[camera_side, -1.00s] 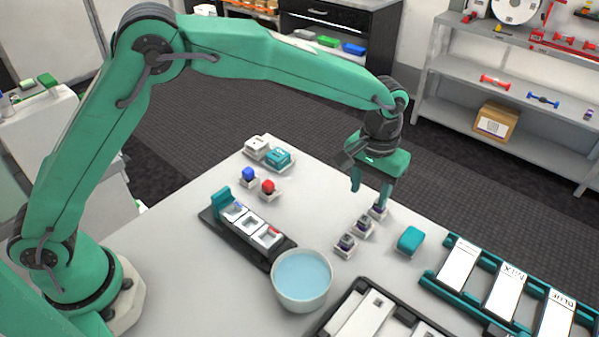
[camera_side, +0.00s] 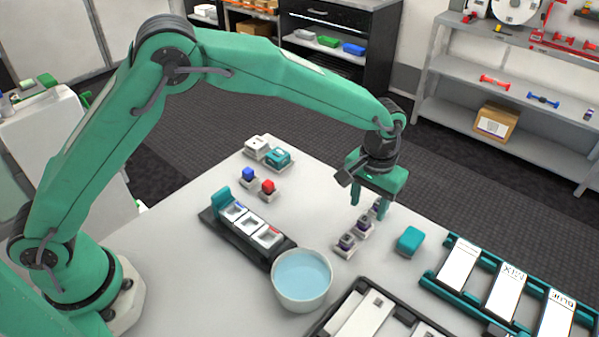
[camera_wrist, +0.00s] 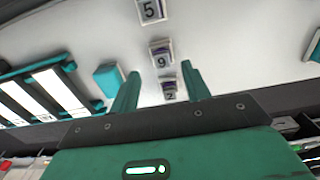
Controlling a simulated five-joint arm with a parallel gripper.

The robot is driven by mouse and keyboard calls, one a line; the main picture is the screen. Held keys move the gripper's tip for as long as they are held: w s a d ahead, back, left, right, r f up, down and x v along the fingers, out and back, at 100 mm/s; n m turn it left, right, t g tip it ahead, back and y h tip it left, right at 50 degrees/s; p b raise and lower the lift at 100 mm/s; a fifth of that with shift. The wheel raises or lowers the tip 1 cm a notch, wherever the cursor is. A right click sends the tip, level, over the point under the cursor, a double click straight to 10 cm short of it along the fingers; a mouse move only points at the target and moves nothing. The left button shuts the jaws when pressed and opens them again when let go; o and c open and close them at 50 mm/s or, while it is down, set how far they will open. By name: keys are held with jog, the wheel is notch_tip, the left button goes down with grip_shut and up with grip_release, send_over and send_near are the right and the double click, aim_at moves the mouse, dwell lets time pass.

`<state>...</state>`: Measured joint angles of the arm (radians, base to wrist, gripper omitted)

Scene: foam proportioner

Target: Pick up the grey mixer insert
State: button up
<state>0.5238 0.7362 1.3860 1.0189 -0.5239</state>
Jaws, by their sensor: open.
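Three small inserts with dark greyish-purple tops stand on white bases in a row: the near one (camera_side: 346,242), the middle one (camera_side: 364,228) and the far one, which is partly hidden by my gripper. I cannot tell which one is the grey mixer insert. My gripper (camera_side: 368,203) is open and empty above the far end of the row. In the wrist view, the 2 insert shows between the fingers (camera_wrist: 160,75).
A teal block (camera_side: 410,239) sits right of the row. A white bowl of blue liquid (camera_side: 302,299) stands near left, beside a black tray (camera_side: 216,228) with white modules. Blue (camera_side: 249,174) and red (camera_side: 267,187) pieces lie behind. A teal rack (camera_side: 436,281) holds labelled cards.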

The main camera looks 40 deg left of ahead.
aim_at(365, 218)
jog(key=shift+w+a+f, duration=0.1)
jog(key=shift+a+f, duration=0.05)
jog(key=shift+f, duration=2.05)
grip_shut()
jog(key=shift+r, duration=0.15)
jog(key=shift+r, duration=0.55)
jog(key=r, duration=0.3)
jog(key=shift+s+d+r, duration=0.15)
jog(key=shift+s+d, duration=0.1)
jog(key=shift+s, duration=0.1)
jog(key=s+d+r, duration=0.5)
jog(key=s+r, duration=0.1)
jog(key=s, duration=0.3)
jog(key=shift+s+r, duration=0.2)
jog(key=shift+s, duration=0.05)
